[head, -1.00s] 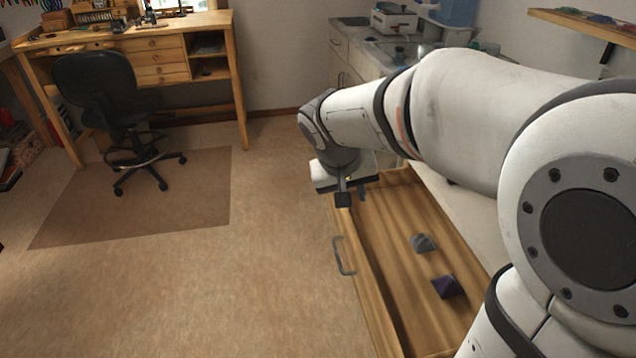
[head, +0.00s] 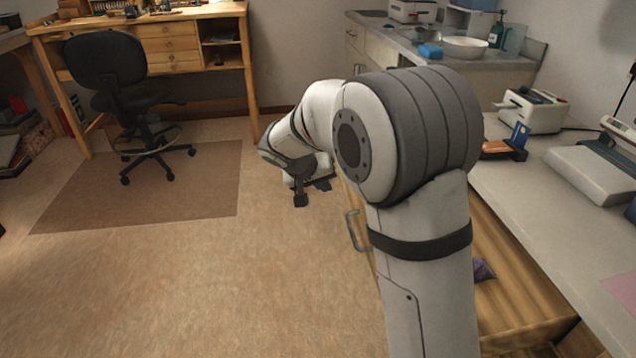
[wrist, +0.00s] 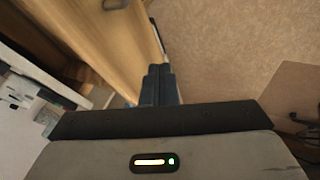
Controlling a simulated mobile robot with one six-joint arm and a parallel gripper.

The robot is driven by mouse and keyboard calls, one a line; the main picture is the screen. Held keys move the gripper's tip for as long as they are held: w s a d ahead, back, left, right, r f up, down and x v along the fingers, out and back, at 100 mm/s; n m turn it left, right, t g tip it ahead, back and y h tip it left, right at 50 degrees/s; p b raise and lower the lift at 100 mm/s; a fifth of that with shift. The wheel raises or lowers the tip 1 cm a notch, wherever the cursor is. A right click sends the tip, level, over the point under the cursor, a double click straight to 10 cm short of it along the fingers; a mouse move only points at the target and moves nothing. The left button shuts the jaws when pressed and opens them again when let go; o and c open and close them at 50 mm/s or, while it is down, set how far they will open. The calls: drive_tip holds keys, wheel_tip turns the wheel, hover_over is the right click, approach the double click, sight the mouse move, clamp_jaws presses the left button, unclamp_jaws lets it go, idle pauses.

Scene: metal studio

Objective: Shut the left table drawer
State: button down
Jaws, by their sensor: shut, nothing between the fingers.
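The wooden table drawer (head: 515,300) stands pulled out under the right-hand table, largely hidden in the head view by my arm. Its grey bar handle (head: 352,231) shows just left of my arm. A small dark purple item (head: 483,269) lies inside it. My gripper (head: 312,195) is shut and empty, above the floor near the drawer's far front corner. In the wrist view the shut fingers (wrist: 158,86) are beside the wooden drawer front (wrist: 95,35), with the handle (wrist: 115,4) at the top edge. I cannot tell whether they touch the wood.
The white tabletop (head: 540,205) with devices on it runs along the right. A counter with a white bowl (head: 465,47) is behind. A black chair (head: 110,80) and a wooden workbench (head: 170,45) are at the back left. The floor (head: 190,280) left of the drawer is clear.

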drive_tip(key=w+d+f+b, duration=0.1)
drive_tip(key=w+d+f, duration=0.1)
drive_tip(key=d, duration=0.3)
drive_tip(key=shift+d+f, duration=0.25)
drive_tip(key=shift+f, duration=0.2)
